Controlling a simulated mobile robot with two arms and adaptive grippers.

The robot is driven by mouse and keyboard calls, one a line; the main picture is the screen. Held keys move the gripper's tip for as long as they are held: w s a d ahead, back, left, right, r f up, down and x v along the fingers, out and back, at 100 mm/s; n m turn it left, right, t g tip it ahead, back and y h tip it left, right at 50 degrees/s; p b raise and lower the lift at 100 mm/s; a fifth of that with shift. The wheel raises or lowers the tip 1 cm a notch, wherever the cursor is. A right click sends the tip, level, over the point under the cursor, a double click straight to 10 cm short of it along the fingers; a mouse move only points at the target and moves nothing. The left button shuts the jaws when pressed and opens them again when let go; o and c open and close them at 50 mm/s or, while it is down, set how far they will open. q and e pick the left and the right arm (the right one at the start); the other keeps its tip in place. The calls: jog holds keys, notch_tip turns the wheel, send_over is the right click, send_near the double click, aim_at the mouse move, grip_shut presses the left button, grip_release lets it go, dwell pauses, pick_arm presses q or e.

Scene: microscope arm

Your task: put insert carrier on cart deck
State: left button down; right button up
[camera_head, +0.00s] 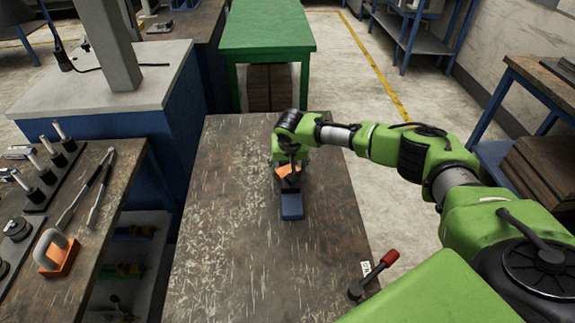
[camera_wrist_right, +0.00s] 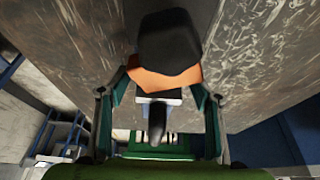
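A small orange piece with a dark blue block at its front (camera_head: 291,206) is on or just above the worn dark cart deck (camera_head: 230,240) in the head view. I take it as the insert carrier. My right gripper (camera_head: 288,168) is over its orange part, pointing down. In the right wrist view, the orange part (camera_wrist_right: 165,80) and the block, dark there (camera_wrist_right: 170,36), lie between my two fingertips (camera_wrist_right: 161,88). The fingertips flank the orange sides closely; firm contact cannot be told. Whether the carrier rests on the deck is also unclear. My left gripper is out of view.
A bench (camera_head: 110,200) at left holds an orange holder (camera_head: 58,255), tongs-like tools (camera_head: 88,190) and several dark posts. A green table (camera_head: 265,30) stands beyond the deck. A red-knobbed lever (camera_head: 375,275) is at the deck's near right. The deck around the carrier is clear.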

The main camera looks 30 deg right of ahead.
jog(key=b+v, duration=0.1)
jog(key=v, duration=1.1)
jog(key=shift+r, duration=0.2)
jog(key=shift+w, duration=0.1)
